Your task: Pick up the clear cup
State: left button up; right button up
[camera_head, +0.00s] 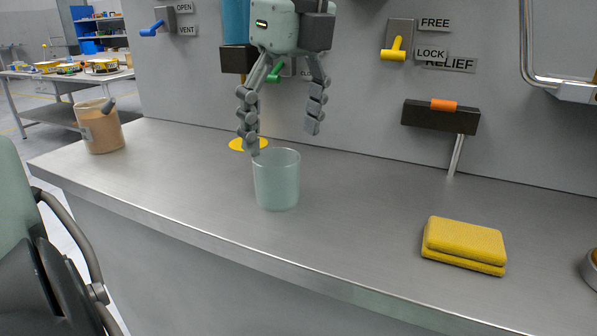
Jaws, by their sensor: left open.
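The clear cup (277,184) stands upright on the grey metal counter (360,215), near the middle of the view. It is a pale greenish, see-through cup and looks empty. My left gripper (283,139) points down above the cup with its two jointed fingers spread apart and nothing between them. The left finger's tip is close to the cup's rim in the picture; I cannot tell whether they touch. The right finger's tip appears higher, above and right of the rim. My right gripper is not in view.
A yellow sponge stack (463,245) lies to the right on the counter. A tan container (98,126) stands at the far left end. A black-headed handle with an orange part (440,116) is at the back wall.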

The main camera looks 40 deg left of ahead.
aim_at(277, 174)
pick_arm(q)
jog(key=f, duration=0.4)
jog(key=a+f, duration=0.1)
jog(key=f, duration=0.1)
jog(key=shift+s+f, duration=0.35)
jog(key=shift+s, duration=0.05)
jog(key=shift+f, duration=0.3)
jog(key=shift+w, duration=0.1)
jog(key=shift+c, duration=0.2)
jog(key=c, duration=1.1)
jog(key=shift+c, duration=0.2)
jog(key=shift+r, duration=0.15)
